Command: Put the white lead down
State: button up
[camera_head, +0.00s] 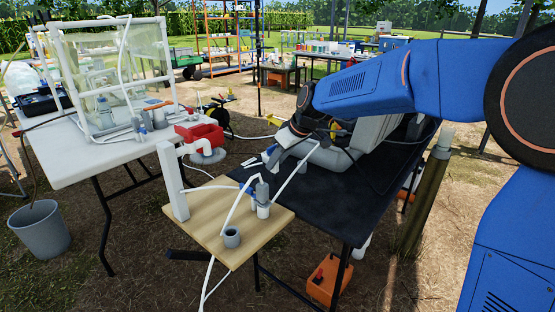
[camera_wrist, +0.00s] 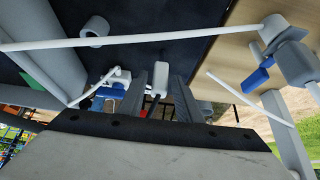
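A white tube (camera_wrist: 130,40) crosses the wrist view near the fingers. A wooden board (camera_head: 215,215) with a grey cup (camera_head: 232,237) and a white upright post (camera_head: 173,181) adjoins the black table.

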dwell(0.3)
jog(key=shift+r, duration=0.3)
jog(key=v, duration=1.2)
jog(key=shift+r, duration=0.25)
jog(key=shift+s+d, duration=0.1)
jog(key=shift+d, duration=0.05)
jog(key=s+d+f+m+h, duration=0.1)
jog(key=s+d+f+m, duration=0.2)
jog(key=s+d+f, duration=0.2)
jog(key=s+d+f+m+h, duration=0.2)
jog(key=s+d+f+m, duration=0.2)
jog(key=s+d, duration=0.8)
jog(key=s+d+f+m+t+h, duration=0.1)
jog(key=s+d+f+m, duration=0.2)
jog(key=s, duration=1.5)
jog(key=d+f, duration=0.4)
jog(key=d, duration=0.2)
jog(key=shift+d+h, duration=0.2)
jog(key=shift+h, duration=0.2)
